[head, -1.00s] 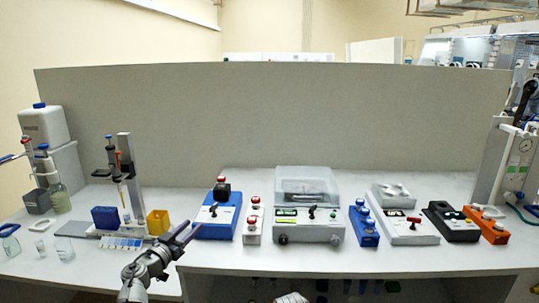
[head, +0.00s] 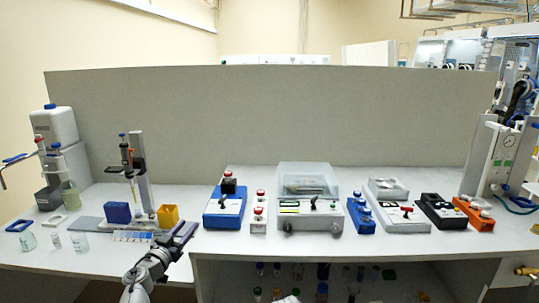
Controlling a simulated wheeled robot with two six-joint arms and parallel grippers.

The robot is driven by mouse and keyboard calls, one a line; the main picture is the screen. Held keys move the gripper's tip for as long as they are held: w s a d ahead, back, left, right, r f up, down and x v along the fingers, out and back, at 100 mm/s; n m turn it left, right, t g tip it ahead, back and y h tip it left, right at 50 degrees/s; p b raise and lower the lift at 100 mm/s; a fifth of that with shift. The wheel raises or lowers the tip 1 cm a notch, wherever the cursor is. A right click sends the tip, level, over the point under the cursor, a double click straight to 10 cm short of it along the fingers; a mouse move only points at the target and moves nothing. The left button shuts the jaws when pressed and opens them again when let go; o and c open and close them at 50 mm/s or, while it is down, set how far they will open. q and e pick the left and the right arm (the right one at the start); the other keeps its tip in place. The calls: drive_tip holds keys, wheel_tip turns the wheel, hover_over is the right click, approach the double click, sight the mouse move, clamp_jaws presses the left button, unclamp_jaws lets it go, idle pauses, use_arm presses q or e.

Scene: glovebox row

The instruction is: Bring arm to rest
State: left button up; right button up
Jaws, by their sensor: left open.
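My left gripper (head: 178,233) is at the front edge of the bench, at the lower left of the head view. It is open, and I see nothing between its fingers. It is in front of the yellow box (head: 168,215) and left of the blue device (head: 225,207) with a black knob. I cannot tell whether it touches the bench (head: 300,247). My right gripper is not in view; only a small pale piece shows at the bottom edge.
A pipette stand (head: 143,172), a blue box (head: 118,213) and small bottles stand at left. A clear-lidded machine (head: 308,200) stands in the middle, with control boxes to its right, including an orange one (head: 473,213). Below is a shelf with several bottles. A grey panel (head: 280,115) closes the back.

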use_arm(q)
drive_tip(key=s+d+f+g+y+p, duration=0.2)
drive_tip(key=s+d+g, duration=0.4)
drive_tip(key=s, duration=0.3)
drive_tip(key=s+d+f+g+y+p, duration=0.2)
drive_tip(key=s+d+f+g+p, duration=0.3)
drive_tip(key=s, duration=0.5)
drive_tip(key=s+d+f+g+y+p, duration=0.2)
drive_tip(key=s+d+f+g+p, duration=0.1)
drive_tip(key=s+d+g, duration=0.4)
drive_tip(key=s+d+f, duration=0.1)
drive_tip(key=s, duration=0.2)
drive_tip(key=shift+s+d+f+p, duration=0.15)
drive_tip(key=shift+d+f+p, duration=0.15)
drive_tip(key=shift+p, duration=0.1)
